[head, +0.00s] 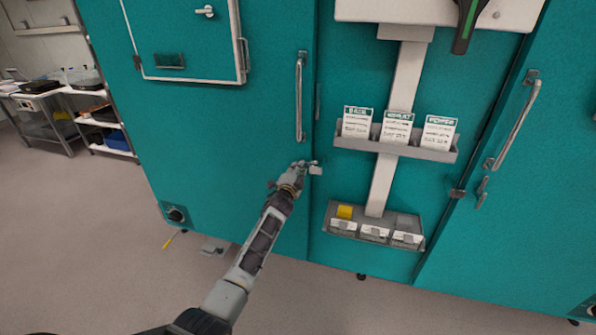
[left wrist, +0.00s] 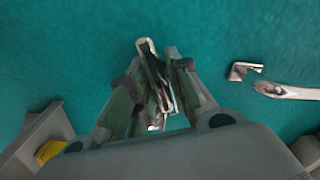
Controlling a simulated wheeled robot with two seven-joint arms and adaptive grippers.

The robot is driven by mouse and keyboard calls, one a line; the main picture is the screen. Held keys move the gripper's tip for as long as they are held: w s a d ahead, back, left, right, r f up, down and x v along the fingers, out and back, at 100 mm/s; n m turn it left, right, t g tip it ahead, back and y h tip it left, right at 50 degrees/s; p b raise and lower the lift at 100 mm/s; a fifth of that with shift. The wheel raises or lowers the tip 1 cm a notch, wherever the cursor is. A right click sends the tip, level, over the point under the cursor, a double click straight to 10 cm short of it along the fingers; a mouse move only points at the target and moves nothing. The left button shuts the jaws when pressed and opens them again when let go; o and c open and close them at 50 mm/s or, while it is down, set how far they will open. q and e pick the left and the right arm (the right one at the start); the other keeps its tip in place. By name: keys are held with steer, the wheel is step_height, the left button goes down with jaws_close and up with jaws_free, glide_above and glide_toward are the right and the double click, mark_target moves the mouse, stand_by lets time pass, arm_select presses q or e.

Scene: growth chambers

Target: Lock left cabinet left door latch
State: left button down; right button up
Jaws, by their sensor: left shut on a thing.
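The teal left cabinet door (head: 230,130) stands closed against its frame in the head view. Its long metal handle (head: 299,97) runs vertically near the right edge. My left gripper (head: 306,168) is just below the handle, at the door's edge. In the left wrist view its fingers (left wrist: 157,85) are shut on the metal latch (left wrist: 146,48), with the latch's end sticking out between the fingertips. The handle's lower end (left wrist: 285,91) also shows there, to the right. The fingers hide much of the latch, so I cannot tell its exact position. My right gripper is out of view.
Right of the door, a narrow panel carries a card rack (head: 395,147) and a lower tray (head: 350,234) with a yellow item. Another teal cabinet (head: 535,190) with its own handle (head: 515,120) stands further right. Grey floor (head: 100,235) is open on the left.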

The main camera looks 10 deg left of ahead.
arm_select(q)
steer(key=shift+f+m, duration=0.1)
steer(key=shift+m, duration=1.2)
steer(key=shift+m+b, duration=0.3)
steer(key=shift+m, duration=0.2)
steer(key=shift+f+m, duration=0.1)
steer(key=shift+m, duration=0.2)
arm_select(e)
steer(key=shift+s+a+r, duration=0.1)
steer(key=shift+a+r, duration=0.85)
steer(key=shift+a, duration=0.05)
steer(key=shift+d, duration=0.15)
arm_select(q)
steer(key=c, duration=1.5)
jaws_free()
steer(key=shift+o, duration=0.3)
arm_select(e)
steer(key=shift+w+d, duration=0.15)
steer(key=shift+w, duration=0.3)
